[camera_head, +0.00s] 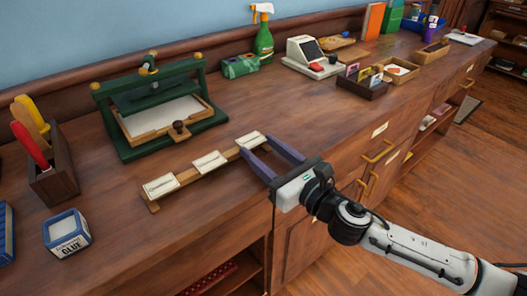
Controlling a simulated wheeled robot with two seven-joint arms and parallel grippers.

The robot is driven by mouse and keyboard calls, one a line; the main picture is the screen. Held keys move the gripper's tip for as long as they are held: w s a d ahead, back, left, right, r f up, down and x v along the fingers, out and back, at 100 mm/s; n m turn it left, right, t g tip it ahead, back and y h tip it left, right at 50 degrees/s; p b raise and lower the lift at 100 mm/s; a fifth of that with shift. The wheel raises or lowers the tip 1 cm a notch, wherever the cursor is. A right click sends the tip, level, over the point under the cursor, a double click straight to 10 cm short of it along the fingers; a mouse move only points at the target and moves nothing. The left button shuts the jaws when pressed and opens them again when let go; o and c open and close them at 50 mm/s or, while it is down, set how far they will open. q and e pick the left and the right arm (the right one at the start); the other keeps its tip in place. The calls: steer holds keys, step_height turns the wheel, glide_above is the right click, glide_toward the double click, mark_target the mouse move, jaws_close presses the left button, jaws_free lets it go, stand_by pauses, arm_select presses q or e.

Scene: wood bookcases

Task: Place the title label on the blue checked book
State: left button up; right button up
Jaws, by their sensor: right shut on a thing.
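A narrow wooden rack (186,176) lies on the counter and carries three pale labels: a left one (161,186), a middle one (210,161) and a right one (250,141). My right gripper (256,147) reaches in from the right, its two purple fingers shut on the right label at the rack's end. The label still appears to be at the rack; I cannot tell whether it is lifted. The print on the labels is too small to read. No blue checked book can be made out for certain. My left gripper is out of view.
A green press (150,105) stands behind the rack. A glue box (67,233), a wooden holder (53,182) and a cut-off blue object (5,232) are at left. A spray bottle (264,38) and card machine (312,58) stand behind. The counter front is clear.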

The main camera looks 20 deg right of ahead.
steer(key=shift+f, duration=0.2)
steer(key=o, duration=1)
